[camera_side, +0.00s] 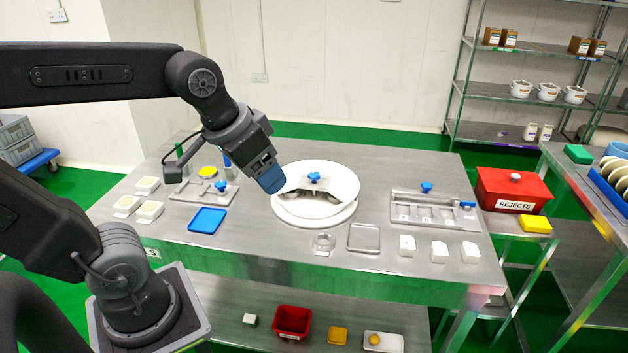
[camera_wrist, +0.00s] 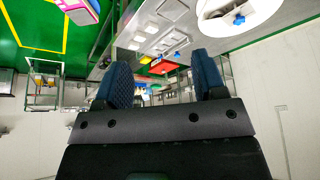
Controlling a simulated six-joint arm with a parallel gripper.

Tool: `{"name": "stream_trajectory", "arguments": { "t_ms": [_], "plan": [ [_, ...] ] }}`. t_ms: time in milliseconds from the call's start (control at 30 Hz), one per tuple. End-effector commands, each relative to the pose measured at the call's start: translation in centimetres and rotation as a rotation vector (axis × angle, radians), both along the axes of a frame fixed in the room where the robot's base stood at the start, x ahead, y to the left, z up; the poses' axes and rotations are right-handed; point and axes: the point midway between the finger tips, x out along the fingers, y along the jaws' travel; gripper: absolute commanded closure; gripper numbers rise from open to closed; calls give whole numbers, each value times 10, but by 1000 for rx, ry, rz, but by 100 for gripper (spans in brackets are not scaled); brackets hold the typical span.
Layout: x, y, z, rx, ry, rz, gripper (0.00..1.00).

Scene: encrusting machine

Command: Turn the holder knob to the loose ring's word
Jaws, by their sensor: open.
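A blue knob (camera_side: 314,177) sits on a metal bracket over a round white disc (camera_side: 300,212). In the wrist view a blue knob (camera_wrist: 238,19) shows on a white round part at top right. A second blue knob (camera_side: 426,187) stands at the back of the right metal plate (camera_side: 398,200). No label tells which is the holder knob. A small clear-looking ring (camera_side: 323,242) lies loose in front of the disc; its word is too small to read. My gripper (camera_side: 270,180) is open and empty, tilted down left of the disc; its blue-padded fingers (camera_wrist: 162,80) are apart.
A blue tray (camera_side: 207,220) and left metal plate (camera_side: 190,193) stand left. A square clear-looking dish (camera_side: 364,238) and several white blocks (camera_side: 439,252) line the front right. A red REJECTS bin (camera_side: 512,190) stands right. The front left tabletop is clear.

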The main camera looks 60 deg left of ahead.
Motion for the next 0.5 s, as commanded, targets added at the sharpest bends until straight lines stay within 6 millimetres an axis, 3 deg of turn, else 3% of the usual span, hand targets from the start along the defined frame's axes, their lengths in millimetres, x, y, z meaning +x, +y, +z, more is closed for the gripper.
{"name": "stream_trajectory", "arguments": {
  "t_ms": [233,367,500],
  "plan": [
    [95,46,23,-13,125,119,36],
    [143,79,20,-25,188,180,36],
    [191,121,5,-43,254,244,36]
  ]
}}
